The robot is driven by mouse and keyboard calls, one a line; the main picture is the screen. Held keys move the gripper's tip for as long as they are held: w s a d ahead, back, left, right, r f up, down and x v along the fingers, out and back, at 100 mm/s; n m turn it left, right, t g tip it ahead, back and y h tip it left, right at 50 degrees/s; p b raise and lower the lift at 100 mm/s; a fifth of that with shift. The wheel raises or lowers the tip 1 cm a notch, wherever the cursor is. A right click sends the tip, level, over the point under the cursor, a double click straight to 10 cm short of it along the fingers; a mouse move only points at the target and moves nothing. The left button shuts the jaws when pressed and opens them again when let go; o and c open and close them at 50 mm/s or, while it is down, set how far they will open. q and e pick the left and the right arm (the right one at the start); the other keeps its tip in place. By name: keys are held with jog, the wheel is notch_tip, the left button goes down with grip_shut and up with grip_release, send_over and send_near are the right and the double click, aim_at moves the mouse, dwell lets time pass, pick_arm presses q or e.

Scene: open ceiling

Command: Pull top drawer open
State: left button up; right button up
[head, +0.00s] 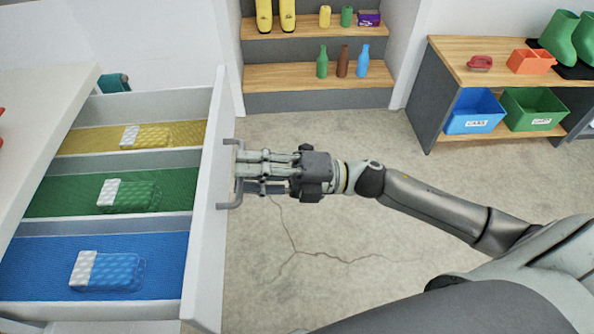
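The top drawer (213,190) stands pulled out at the left of the head view, its inside showing. It has a yellow, a green and a blue compartment, each with a white-ended block of about the same color. A grey bar handle (231,203) is on the drawer's front panel. My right gripper (243,172) is at the handle, its fingers reaching to the bar from the right. Its fingers overlap the handle, and whether they are closed around it is unclear. My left gripper is not in the view.
A white counter top (35,110) lies left of the drawer. Wooden shelves with bottles (320,77) stand at the back. A low shelf unit (440,55) with blue (474,110) and green (535,108) bins is at the right. The cracked grey floor (320,235) between is clear.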

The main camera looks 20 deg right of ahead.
jog(key=v, duration=1)
jog(key=shift+d, duration=0.1)
